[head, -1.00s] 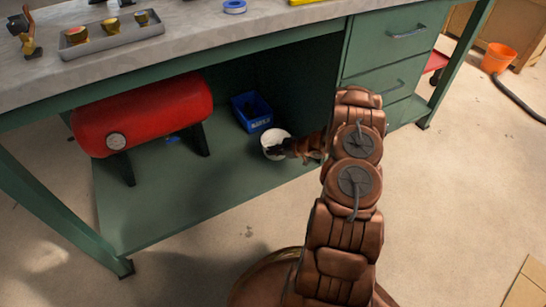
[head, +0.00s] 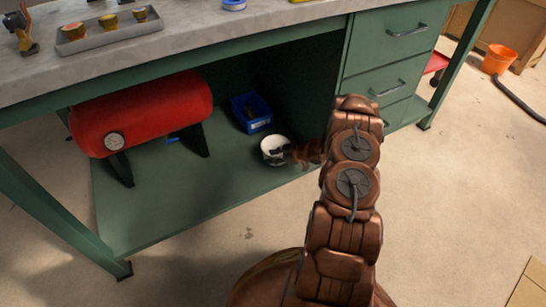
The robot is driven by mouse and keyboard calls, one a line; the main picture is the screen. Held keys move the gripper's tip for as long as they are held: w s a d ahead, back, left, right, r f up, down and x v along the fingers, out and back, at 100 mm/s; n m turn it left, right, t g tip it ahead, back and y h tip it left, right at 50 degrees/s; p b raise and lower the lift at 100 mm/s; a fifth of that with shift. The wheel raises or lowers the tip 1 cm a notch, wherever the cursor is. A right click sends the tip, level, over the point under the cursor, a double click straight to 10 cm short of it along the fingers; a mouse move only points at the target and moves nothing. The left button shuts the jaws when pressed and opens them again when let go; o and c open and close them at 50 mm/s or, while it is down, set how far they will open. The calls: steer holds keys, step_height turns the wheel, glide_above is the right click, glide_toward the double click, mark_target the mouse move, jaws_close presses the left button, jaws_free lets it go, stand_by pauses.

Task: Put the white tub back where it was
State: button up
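The white tub (head: 274,146) is on or just above the green lower shelf of the workbench, right of the red tank and just in front of the blue bin. My gripper (head: 284,154) is at the tub's right side, with its dark fingers overlapping the rim. My arm reaches in from the front right.
The red tank (head: 150,112) with a gauge stands on black legs on the shelf (head: 175,205). The blue bin (head: 250,112) sits behind the tub. Green drawers (head: 392,60) stand at the right. The shelf's front left is clear. The worktop (head: 200,45) overhangs.

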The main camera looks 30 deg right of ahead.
steer(key=shift+r, duration=0.15)
steer(key=p+v, duration=0.3)
steer(key=v, duration=0.9)
steer(key=w+d+r+m+g+h, duration=0.1)
steer(key=w+d+r+h, duration=0.25)
steer(key=r, duration=0.25)
steer(key=w+d+r+m+g+h, duration=0.1)
steer(key=w+d+r+h, duration=0.1)
steer(key=w+r+h, duration=0.3)
steer(key=s+a+r+m+g+h, duration=0.1)
steer(key=s+a+r+m+g, duration=0.1)
steer(key=s+a+r, duration=0.3)
steer(key=s+r+m+g+h, duration=0.1)
steer(key=s+r+m, duration=0.1)
steer(key=r, duration=0.6)
steer(key=s+a+r+m+g+y, duration=0.1)
steer(key=s+a+r+g, duration=0.3)
steer(key=s+a, duration=1.2)
steer(key=s+a+r+m+g+y, duration=0.1)
steer(key=s+a+r+g+y, duration=0.3)
steer(key=s+a, duration=1.3)
steer(key=s+r, duration=0.1)
steer(key=s, duration=0.2)
steer(key=shift+s+g, duration=0.3)
steer(key=shift+s, duration=0.1)
